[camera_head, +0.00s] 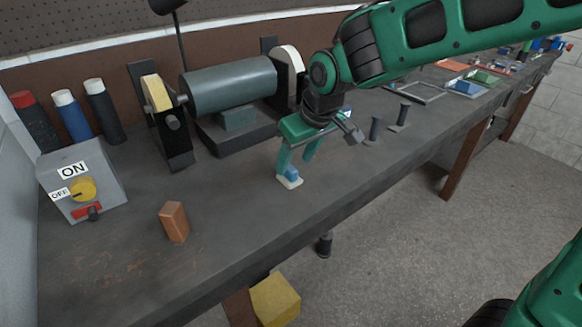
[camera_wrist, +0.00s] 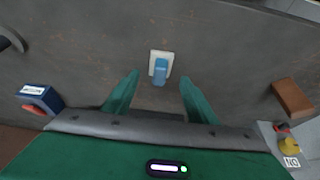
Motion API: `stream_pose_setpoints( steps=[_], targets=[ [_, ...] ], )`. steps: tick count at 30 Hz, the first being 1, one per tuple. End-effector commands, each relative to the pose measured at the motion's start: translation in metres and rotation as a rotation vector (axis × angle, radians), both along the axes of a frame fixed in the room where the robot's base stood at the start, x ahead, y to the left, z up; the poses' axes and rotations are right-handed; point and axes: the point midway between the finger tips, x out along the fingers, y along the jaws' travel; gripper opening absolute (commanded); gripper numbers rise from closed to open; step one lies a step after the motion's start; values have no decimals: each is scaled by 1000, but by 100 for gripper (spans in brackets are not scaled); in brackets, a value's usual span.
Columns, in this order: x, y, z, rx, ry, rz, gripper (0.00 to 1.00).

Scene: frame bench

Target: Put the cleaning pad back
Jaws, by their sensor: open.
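A small pad with a white base and a blue top, which looks like the cleaning pad (camera_head: 289,182), lies on the dark bench top near its front edge. It also shows in the wrist view (camera_wrist: 161,68), just beyond the gap between the fingertips. My gripper (camera_head: 296,166) points down over the bench beside the pad, its green fingers spread. In the wrist view my gripper (camera_wrist: 160,80) is open with nothing held between its fingers. I cannot tell whether a fingertip touches the pad.
A brown block (camera_head: 174,222) and a grey ON/OFF switch box (camera_head: 82,182) stand at the left. A bench grinder (camera_head: 230,86) stands behind my gripper. Dark posts (camera_head: 375,130) stand to the right. A small blue box (camera_wrist: 39,97) shows in the wrist view. The front middle is clear.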

Motion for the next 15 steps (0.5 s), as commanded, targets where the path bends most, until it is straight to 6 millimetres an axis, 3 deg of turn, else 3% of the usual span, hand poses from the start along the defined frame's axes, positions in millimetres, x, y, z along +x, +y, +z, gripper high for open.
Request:
stream_pose_setpoints(
  steps=[6, 15],
  targets=[
    [-13, -9, 40, 2, -5, 0, 52],
    [-21, -15, 62, 0, -1, -1, 52]
  ],
)
